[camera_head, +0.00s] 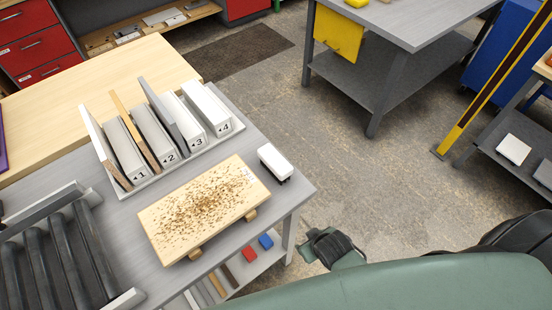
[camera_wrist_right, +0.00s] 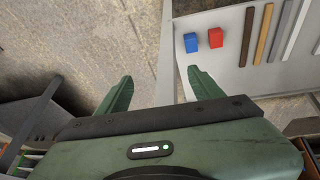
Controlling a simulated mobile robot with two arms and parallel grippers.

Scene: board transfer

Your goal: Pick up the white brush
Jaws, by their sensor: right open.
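The white brush (camera_head: 275,161), a white block with dark bristles under it, lies on the grey table (camera_head: 300,190) near its right edge, just beyond the speckled wooden board (camera_head: 205,208). My right gripper (camera_head: 325,247) is apart from the brush, off the table's right side, nearer the camera. In the right wrist view its two green fingers (camera_wrist_right: 160,74) are spread with nothing between them. The brush does not show in that view. My left gripper is not in view.
Numbered slots (camera_head: 190,137) with upright panels stand behind the board. A roller rack (camera_head: 60,255) is at left. A lower shelf holds a red block (camera_wrist_right: 215,37), a blue block (camera_wrist_right: 191,42) and several strips. Open floor (camera_head: 350,180) lies right of the table.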

